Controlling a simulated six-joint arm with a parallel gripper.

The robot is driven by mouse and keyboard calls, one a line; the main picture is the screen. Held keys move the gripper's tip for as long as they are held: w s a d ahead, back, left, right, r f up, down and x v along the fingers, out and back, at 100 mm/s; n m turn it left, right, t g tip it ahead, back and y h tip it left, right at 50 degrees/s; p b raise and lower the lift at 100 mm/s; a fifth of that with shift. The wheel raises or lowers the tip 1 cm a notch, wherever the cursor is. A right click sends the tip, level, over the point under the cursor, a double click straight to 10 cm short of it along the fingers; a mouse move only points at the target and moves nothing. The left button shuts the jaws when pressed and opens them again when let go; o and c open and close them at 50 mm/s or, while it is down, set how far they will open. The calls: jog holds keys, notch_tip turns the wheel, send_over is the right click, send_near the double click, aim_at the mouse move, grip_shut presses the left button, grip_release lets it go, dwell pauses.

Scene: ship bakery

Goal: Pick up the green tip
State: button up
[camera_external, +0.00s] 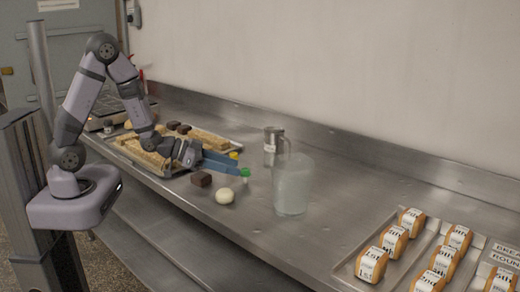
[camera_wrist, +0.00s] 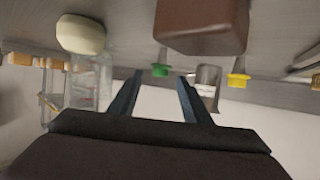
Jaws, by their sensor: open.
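The small green tip (camera_external: 244,173) is on the steel counter, just beyond the ends of my gripper's blue fingers. In the wrist view the green tip (camera_wrist: 160,71) shows between the two fingers' lines, slightly past their ends. My gripper (camera_external: 237,165) is low over the counter, reaching right, with its fingers (camera_wrist: 158,80) apart and nothing between them. A similar yellow tip (camera_external: 233,155) is behind the fingers; in the wrist view it (camera_wrist: 238,80) is to the right of the green one. Whether a finger touches the green tip cannot be told.
A dark brown block (camera_external: 201,180) and a round cream ball (camera_external: 225,196) lie in front of my gripper. A clear container (camera_external: 292,188) and a metal mug (camera_external: 270,150) stand to the right. A tray of wrapped loaves (camera_external: 346,270) is front right. The counter (camera_external: 340,215) between is clear.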

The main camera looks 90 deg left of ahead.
aim_at(245, 169)
jog(key=shift+w+f, duration=0.1)
jog(key=shift+w, duration=0.2)
jog(key=shift+w, duration=0.2)
jog(key=shift+p+x, duration=0.55)
jog(key=shift+x, duration=1.8)
jog(key=shift+s+a+f, duration=0.1)
jog(key=c, duration=0.9)
